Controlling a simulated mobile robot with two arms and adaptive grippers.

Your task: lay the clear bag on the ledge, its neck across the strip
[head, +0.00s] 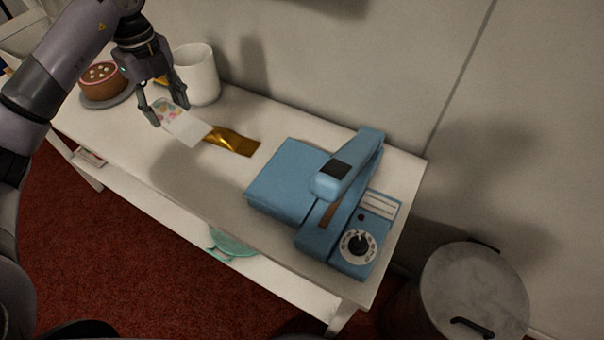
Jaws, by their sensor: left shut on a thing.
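My left gripper (169,116) is shut on the clear bag (188,129), which has coloured round pieces at its gripped end and a pale flat part pointing down and right. The bag is above the white table, left of the blue sealing machine and apart from it. The machine's flat blue ledge (283,180) is on its left side. A brown strip (329,213) runs beside the ledge, under the raised blue arm (346,172). The right gripper is not in view.
A gold packet (234,142) lies on the white table (190,184) just right of the bag. A white canister (197,75) and a brown cake (104,79) on a turntable (108,101) stand at the back left. A lidded bin (472,293) stands right of the table.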

